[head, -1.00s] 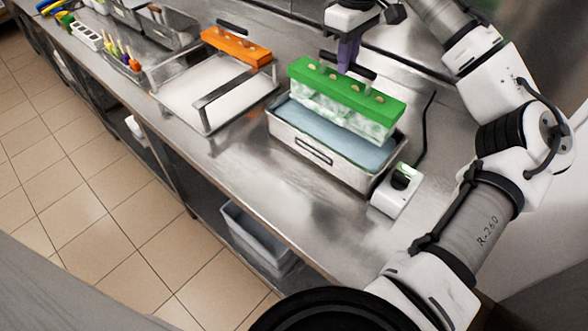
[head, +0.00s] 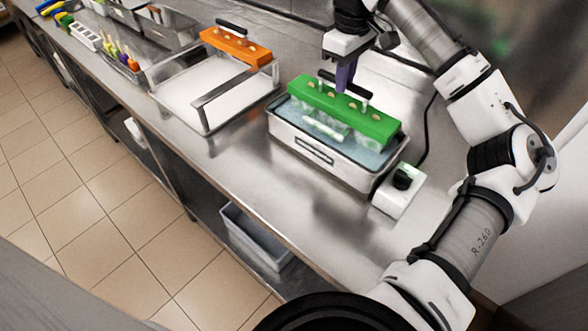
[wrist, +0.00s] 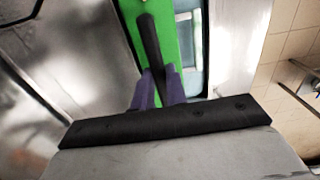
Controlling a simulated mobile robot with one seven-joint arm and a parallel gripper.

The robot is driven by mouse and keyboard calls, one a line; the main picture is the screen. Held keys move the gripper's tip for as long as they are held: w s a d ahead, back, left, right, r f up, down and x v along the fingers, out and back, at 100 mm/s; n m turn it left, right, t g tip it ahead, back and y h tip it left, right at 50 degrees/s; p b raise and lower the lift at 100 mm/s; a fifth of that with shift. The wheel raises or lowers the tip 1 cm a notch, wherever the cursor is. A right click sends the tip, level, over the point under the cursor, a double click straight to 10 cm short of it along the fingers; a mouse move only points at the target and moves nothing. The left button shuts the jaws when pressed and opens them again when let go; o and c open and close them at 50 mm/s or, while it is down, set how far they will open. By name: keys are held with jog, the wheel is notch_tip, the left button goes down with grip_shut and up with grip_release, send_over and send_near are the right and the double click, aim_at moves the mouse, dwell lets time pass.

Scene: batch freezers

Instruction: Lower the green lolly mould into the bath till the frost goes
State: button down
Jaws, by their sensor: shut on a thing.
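The green lolly mould (head: 340,112) has a green top with several stick ends and a black handle. Its clear, frosted-looking lower part (head: 325,127) dips into the bluish liquid of the steel bath (head: 316,153), with the green top still above the rim. My gripper (head: 345,84) is above the mould, its purple fingers shut on the black handle. In the wrist view the fingers (wrist: 158,88) close around the handle (wrist: 150,45), with the green top below. How much frost is left is too small to tell.
A white control box (head: 397,188) stands at the bath's right end. Small coloured items (head: 122,52) stand farther left. Bare steel counter lies in front of the bath.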

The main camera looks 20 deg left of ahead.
aim_at(342, 101)
jog(key=shift+f+b, duration=0.5)
jog(key=shift+f, duration=1.25)
dwell(6.2)
